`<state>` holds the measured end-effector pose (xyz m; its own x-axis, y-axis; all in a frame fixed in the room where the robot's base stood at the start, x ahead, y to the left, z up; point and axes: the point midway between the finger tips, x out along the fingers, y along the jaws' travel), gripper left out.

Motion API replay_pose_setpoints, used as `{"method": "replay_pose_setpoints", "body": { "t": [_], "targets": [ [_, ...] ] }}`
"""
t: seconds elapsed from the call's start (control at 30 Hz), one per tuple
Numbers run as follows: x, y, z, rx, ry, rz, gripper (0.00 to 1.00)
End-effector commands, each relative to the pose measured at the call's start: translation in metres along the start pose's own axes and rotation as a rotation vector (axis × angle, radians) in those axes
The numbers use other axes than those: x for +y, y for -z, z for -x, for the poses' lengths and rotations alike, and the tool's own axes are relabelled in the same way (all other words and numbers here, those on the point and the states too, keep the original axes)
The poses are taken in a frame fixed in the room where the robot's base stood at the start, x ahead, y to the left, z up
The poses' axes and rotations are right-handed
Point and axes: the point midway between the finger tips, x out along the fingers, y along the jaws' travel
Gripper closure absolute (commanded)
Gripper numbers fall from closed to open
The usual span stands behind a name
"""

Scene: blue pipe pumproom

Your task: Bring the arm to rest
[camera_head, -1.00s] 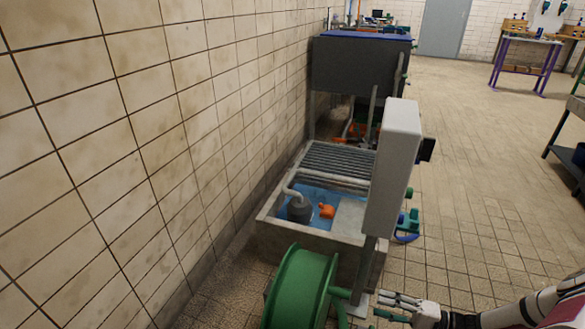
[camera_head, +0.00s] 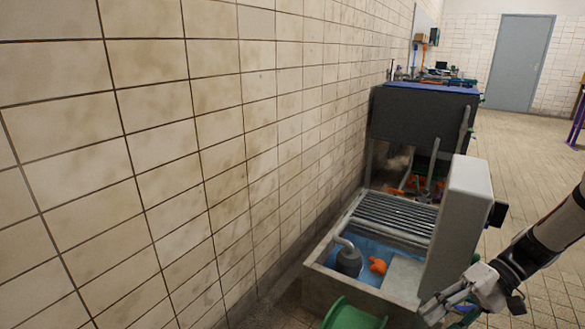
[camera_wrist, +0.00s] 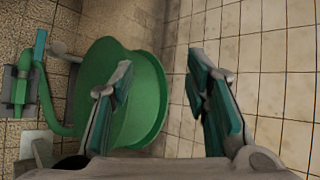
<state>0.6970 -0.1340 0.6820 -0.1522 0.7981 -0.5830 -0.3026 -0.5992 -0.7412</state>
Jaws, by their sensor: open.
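My gripper (camera_head: 446,304) is at the lower right of the head view, beside the lower end of the grey panel. In the wrist view my gripper (camera_wrist: 163,100) shows two green-padded fingers spread wide with nothing between them. A green hose reel (camera_wrist: 130,95) lies behind the left finger there, and the tiled wall fills the right side. The top of the green reel (camera_head: 352,315) also shows at the bottom of the head view. I cannot tell how far the fingers are from the reel.
A sump basin (camera_head: 372,296) with blue water, a pump (camera_head: 349,261) and an orange float (camera_head: 377,265) lies along the wall. A grey panel (camera_head: 458,225) stands at its right. A dark tank (camera_head: 415,128) stands behind. Tiled floor (camera_head: 540,165) is free at right.

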Motion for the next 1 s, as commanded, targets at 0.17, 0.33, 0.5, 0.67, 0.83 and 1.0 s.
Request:
{"method": "replay_pose_setpoints", "body": {
  "t": [0.17, 0.33, 0.5, 0.67, 0.83, 1.0],
  "targets": [
    [-0.054, -0.031, 0.006, -0.040, -0.182, 0.015, 0.57],
    [-0.097, -0.066, 0.006, -0.049, -0.341, 0.027, 0.57],
    [-0.131, -0.105, 0.002, -0.034, -0.488, 0.047, 0.57],
    [-0.155, -0.144, -0.004, 0.005, -0.611, 0.072, 0.57],
    [-0.171, -0.187, -0.012, 0.064, -0.721, 0.106, 0.57],
    [-0.174, -0.227, -0.019, 0.141, -0.807, 0.148, 0.57]
  ]
}}
